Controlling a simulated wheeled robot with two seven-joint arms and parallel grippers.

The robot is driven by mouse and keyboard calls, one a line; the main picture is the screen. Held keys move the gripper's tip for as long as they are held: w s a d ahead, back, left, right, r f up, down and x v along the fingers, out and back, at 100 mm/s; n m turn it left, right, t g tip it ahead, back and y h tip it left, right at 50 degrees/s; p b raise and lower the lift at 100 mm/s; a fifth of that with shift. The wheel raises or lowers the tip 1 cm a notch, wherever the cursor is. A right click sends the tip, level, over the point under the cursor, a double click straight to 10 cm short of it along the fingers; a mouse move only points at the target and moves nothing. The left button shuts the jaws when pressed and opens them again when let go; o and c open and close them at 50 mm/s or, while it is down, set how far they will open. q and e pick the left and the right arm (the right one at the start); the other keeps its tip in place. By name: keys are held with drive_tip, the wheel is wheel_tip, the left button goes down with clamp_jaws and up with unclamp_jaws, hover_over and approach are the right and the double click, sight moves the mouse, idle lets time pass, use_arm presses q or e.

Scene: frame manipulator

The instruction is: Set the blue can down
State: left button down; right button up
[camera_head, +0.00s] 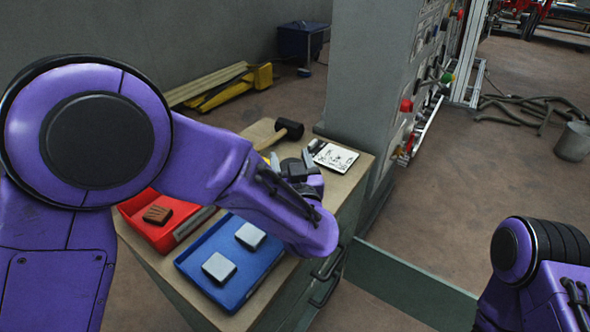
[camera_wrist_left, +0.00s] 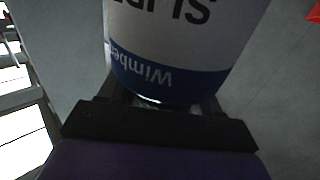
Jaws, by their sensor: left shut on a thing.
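The can (camera_wrist_left: 185,35) fills the upper middle of the left wrist view. It has a white label with dark letters and a blue band at the end closest to the gripper; the letters read upside down. My left gripper (camera_head: 291,163) is shut on the can, with its dark jaws at the blue end. In the head view this gripper is above the right rear part of the wooden bench top (camera_head: 258,132).
A black-headed mallet (camera_head: 290,128) and a white printed sheet (camera_head: 335,157) lie at the bench's back. A red tray (camera_head: 150,229) with a brown item and a blue tray (camera_head: 233,302) with two pale blocks stand at the front. A grey control panel (camera_head: 370,75) rises behind.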

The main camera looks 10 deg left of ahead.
use_arm(q)
drive_tip(key=f, duration=0.3)
drive_tip(key=shift+w+a+f, duration=0.1)
drive_tip(key=shift+w, duration=0.1)
drive_tip(key=shift+s, duration=0.1)
drive_tip(key=shift+c, duration=1)
unclamp_jaws()
drive_tip(key=shift+f, duration=0.1)
drive_tip(key=b+v, duration=0.1)
drive_tip(key=v, duration=0.6)
drive_tip(key=shift+s, duration=0.3)
